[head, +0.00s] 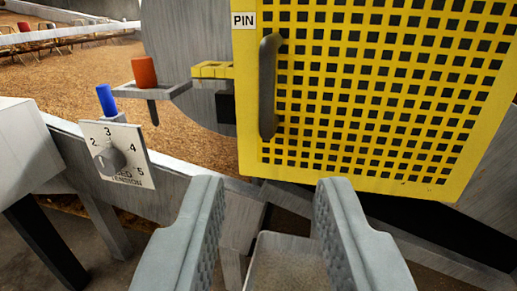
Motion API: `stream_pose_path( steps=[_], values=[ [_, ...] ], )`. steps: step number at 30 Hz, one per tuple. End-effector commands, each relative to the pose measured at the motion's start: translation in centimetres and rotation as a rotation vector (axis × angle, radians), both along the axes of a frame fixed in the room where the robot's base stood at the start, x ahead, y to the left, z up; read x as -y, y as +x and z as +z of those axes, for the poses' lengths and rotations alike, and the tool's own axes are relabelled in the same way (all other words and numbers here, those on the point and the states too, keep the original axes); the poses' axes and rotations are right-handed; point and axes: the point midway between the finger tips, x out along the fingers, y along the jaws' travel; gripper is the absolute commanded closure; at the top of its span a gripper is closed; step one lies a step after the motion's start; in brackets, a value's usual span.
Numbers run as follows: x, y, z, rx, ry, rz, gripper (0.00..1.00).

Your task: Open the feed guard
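My gripper (268,195) is at the bottom middle, below the handle in the picture. Its two grey fingers are wide apart, with nothing between them and no contact with the handle.
A dial plate (118,156) with numbers and a grey knob (109,160) stands at the left. A blue peg (106,100) is behind it. An orange-red cylinder (144,72) sits on a grey bracket beside a yellow block (212,70). A grey metal rail runs below the panel.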

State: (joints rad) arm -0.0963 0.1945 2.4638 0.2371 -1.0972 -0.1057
Motion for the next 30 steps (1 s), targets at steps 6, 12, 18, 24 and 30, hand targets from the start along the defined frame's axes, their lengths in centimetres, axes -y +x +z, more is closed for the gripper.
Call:
stream_pose_path(
  steps=[6,12,18,24,30],
  values=[
    [0.1,0.7,-0.9,0.002,-0.004,-0.004,0.68],
    [0.4,3.2,-0.8,0.002,-0.004,-0.005,0.68],
    [0.8,6.7,-0.8,0.002,-0.004,-0.004,0.68],
    [1.2,10.2,-0.8,0.002,-0.004,-0.005,0.68],
    [1.6,13.6,-0.8,0.003,-0.004,-0.004,0.68]
  ],
)
